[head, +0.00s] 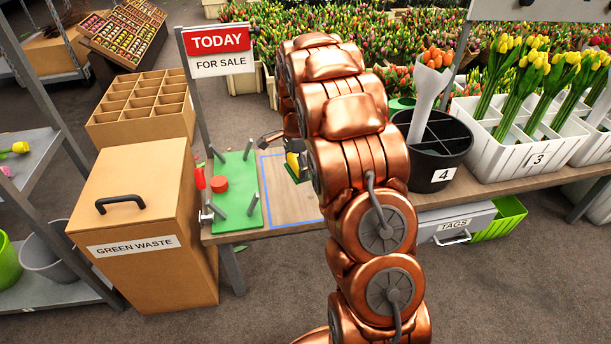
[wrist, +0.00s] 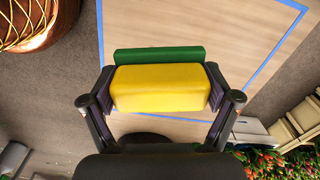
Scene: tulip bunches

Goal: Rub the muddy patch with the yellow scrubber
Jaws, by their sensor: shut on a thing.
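My gripper (wrist: 160,86) is shut on the yellow scrubber (wrist: 160,94), with one finger at each end of the block. The scrubber has a yellow body and a green pad (wrist: 158,56) along its far side. In the head view the scrubber (head: 293,163) is by the blue-outlined wooden area (head: 283,204) of the bench, partly hidden by my copper arm. I cannot tell whether the pad touches the wood. I cannot make out the muddy patch; the wood in view looks clean, and my arm and gripper hide part of it.
A green board (head: 236,187) with grey pegs and a red round piece (head: 219,184) lies left of the outlined area. The sign post (head: 196,100) stands behind it. A black bucket (head: 437,145) marked 4 stands to the right. A green waste box (head: 140,200) is at left.

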